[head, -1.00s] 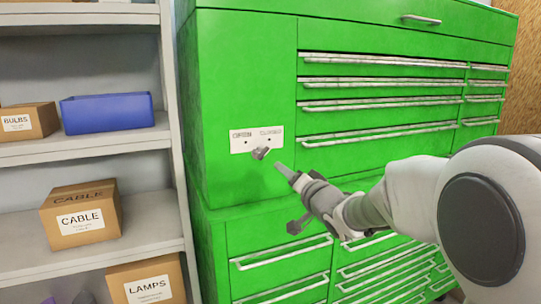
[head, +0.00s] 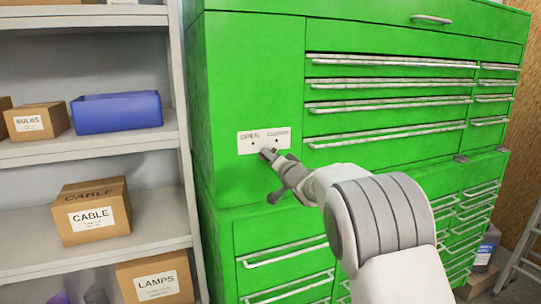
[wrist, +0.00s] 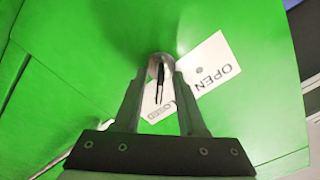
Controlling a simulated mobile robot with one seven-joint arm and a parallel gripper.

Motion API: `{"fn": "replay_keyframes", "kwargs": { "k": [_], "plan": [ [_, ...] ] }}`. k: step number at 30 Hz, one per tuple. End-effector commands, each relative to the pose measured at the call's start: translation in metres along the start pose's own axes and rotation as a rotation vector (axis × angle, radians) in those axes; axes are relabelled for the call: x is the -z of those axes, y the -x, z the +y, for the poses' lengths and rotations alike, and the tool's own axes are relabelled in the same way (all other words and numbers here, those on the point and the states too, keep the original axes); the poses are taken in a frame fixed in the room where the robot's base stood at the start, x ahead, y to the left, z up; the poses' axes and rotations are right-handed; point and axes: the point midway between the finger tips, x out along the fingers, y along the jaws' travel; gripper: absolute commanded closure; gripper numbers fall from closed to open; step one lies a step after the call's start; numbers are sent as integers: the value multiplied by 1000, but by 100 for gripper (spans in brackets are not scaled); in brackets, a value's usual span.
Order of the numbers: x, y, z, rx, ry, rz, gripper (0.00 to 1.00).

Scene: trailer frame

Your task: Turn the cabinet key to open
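The green cabinet (head: 255,70) has a white label plate (head: 246,147) marked OPEN on the left; the right-hand word is blurred in the head view. In the wrist view the plate (wrist: 207,70) shows tilted, with OPEN and a partly hidden CLOSED. My gripper (head: 272,156) is at the lock, largely hiding the key in the head view. In the wrist view my gripper (wrist: 161,88) has its fingers on both sides of the key, with gaps visible beside it, so it appears open.
Cabinet drawers with long handles (head: 385,133) lie to the right of the lock. Lower drawers (head: 285,258) are under my gripper. A grey shelf (head: 160,215) with a blue bin (head: 117,113) and cardboard boxes (head: 92,212) stands at the left.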

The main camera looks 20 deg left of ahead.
Motion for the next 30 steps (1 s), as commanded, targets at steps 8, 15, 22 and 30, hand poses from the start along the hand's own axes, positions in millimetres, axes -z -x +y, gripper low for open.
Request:
{"fn": "replay_keyframes", "kwargs": {
  "k": [8, 15, 22, 30],
  "plan": [
    [0, -5, 0, 1, 0, 0, 60],
    [0, -5, 0, 1, 0, 0, 82],
    [0, -5, 0, 0, 0, 0, 100],
    [0, -5, 0, 0, 10, 0, 100]
  ]
}}
